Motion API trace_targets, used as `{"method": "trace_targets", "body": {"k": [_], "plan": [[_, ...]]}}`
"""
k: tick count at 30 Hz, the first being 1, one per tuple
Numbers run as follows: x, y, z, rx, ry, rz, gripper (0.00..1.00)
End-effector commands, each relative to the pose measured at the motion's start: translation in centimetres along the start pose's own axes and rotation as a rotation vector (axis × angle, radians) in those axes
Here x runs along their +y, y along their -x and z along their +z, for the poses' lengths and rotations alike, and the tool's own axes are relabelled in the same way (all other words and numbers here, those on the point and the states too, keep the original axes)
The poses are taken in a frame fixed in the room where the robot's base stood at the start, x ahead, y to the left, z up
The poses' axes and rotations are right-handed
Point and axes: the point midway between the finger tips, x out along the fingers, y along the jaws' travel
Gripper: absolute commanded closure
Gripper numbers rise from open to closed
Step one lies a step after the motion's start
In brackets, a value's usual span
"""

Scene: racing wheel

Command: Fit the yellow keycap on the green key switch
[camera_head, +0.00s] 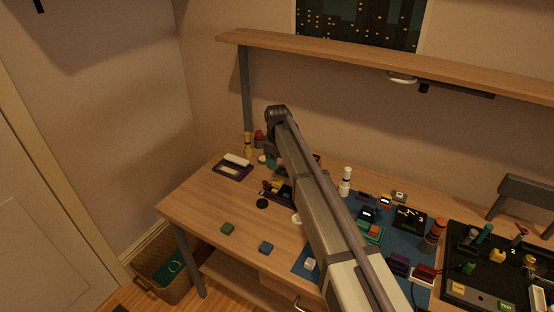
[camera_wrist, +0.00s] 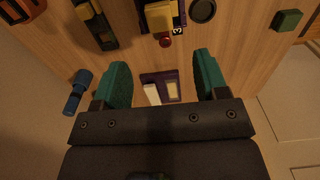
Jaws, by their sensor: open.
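My gripper (camera_wrist: 161,64) has two teal fingers. It is open and empty, with a small dark purple tray (camera_wrist: 173,77) seen between the fingers. In the head view my gripper hangs above the back left of the desk, mostly hidden by my arm. A yellow piece (camera_wrist: 160,17) sits in another dark tray, also seen in the head view (camera_head: 277,186); I cannot tell whether it is the yellow keycap. Yellow pieces (camera_head: 498,256) also show on the black board at the far right, beside a small green piece (camera_head: 468,267). I cannot identify the green key switch for certain.
A green block (camera_head: 228,229) and a blue block (camera_head: 265,247) lie at the desk's front left, with bare wood around them. A black disc (camera_head: 262,203) lies near the yellow piece's tray. A blue mat (camera_head: 399,232) carries several small items. A shelf (camera_head: 390,63) spans above the desk.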

Motion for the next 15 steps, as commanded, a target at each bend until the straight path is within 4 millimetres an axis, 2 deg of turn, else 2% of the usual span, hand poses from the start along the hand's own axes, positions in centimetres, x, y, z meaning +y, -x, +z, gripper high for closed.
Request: {"method": "trace_targets", "body": {"k": [1,2,15], "plan": [[0.00,1.35,0.00,0.000,0.000,0.000,0.33],[0.00,1.46,0.00,0.000,0.000,0.000,0.33],[0.00,1.13,0.00,0.000,0.000,0.000,0.33]]}}
